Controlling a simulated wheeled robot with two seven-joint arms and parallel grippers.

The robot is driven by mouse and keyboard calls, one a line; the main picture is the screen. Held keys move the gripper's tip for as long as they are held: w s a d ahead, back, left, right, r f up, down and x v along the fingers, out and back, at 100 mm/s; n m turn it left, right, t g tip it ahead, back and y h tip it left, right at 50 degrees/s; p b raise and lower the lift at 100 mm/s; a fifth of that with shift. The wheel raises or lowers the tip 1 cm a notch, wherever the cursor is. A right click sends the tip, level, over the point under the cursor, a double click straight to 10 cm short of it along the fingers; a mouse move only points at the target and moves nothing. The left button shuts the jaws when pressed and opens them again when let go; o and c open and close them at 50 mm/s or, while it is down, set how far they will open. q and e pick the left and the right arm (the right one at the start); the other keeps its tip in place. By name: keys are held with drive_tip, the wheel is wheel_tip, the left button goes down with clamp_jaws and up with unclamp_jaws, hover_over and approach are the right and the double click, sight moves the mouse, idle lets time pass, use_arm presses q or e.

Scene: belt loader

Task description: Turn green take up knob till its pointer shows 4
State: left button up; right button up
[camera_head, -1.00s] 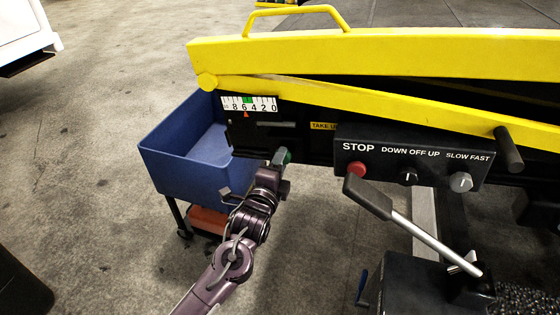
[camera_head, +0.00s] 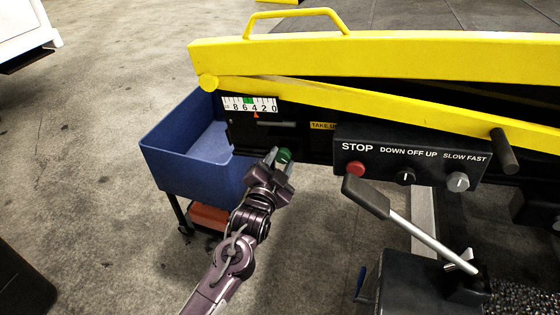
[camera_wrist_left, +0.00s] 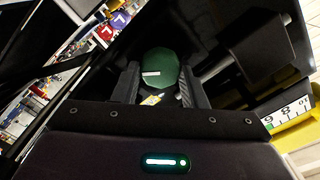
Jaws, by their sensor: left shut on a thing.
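The green take up knob (camera_head: 284,155) sits on the black side of the loader, below the scale. My left gripper (camera_head: 275,160) is shut on it. In the left wrist view the round green knob (camera_wrist_left: 160,68), with a white line on its face, lies between the two dark fingers (camera_wrist_left: 160,88). The white scale (camera_head: 249,104) reads 8 6 4 2 0 from left to right. Its red pointer (camera_head: 256,115) stands at about the 4. Part of the scale (camera_wrist_left: 288,113) also shows in the left wrist view; the pointer is not clear there. My right gripper is out of view.
A black panel (camera_head: 410,160) with a red STOP button (camera_head: 355,169) and two knobs is right of the green knob. A grey lever (camera_head: 400,215) juts out below it. A blue bin (camera_head: 190,170) stands left, behind my arm. Open floor lies at lower left.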

use_arm(q)
drive_tip(key=shift+n, duration=0.8)
drive_tip(key=o, duration=1)
drive_tip(key=shift+c, duration=0.2)
drive_tip(key=b+v, duration=0.1)
drive_tip(key=v, duration=0.6)
drive_tip(key=shift+s+a+b, duration=0.15)
drive_tip(key=shift+s+b, duration=0.2)
